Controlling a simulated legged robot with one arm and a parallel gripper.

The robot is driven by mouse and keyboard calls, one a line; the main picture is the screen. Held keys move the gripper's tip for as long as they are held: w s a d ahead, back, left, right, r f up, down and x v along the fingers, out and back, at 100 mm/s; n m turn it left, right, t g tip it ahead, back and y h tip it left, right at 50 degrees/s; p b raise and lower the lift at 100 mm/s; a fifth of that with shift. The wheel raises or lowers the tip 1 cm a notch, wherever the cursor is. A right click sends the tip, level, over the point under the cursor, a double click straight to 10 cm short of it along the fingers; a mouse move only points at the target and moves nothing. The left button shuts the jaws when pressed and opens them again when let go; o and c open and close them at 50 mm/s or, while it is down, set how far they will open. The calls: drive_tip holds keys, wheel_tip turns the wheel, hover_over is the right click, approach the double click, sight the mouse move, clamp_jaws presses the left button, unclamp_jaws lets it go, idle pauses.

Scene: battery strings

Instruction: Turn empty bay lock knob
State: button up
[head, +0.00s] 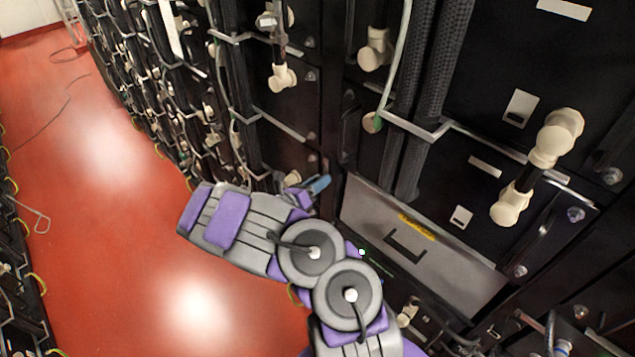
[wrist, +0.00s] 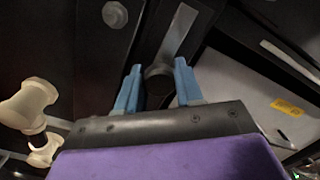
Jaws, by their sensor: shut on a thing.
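My gripper (head: 318,184) is at the rack front, at the upper left corner of a grey panel with a black handle (head: 405,245). In the wrist view its two blue fingers (wrist: 157,82) stand on either side of a dark round knob (wrist: 160,72), and the gripper is shut on it. The knob sits at the lower end of a grey metal strip (wrist: 178,32). The grey panel also shows on the right of the wrist view (wrist: 235,85). In the head view the gripper hides the knob.
Black battery modules with cream connectors (head: 552,140) stand above and right of the panel. Thick braided cables (head: 425,90) run down above it. Racks with dense wiring line the aisle at the left. The red floor (head: 110,190) is mostly clear. A cream connector (wrist: 28,105) is left of my gripper.

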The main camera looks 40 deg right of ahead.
drive_tip(key=o, duration=1)
drive_tip(key=shift+w, duration=0.25)
drive_tip(key=shift+s, duration=0.1)
drive_tip(key=shift+d, duration=0.1)
drive_tip(key=a, duration=0.5)
drive_tip(key=s+a, duration=0.1)
drive_tip(key=a, duration=1.1)
drive_tip(key=shift+s+a, duration=0.2)
drive_tip(key=shift+a, duration=0.05)
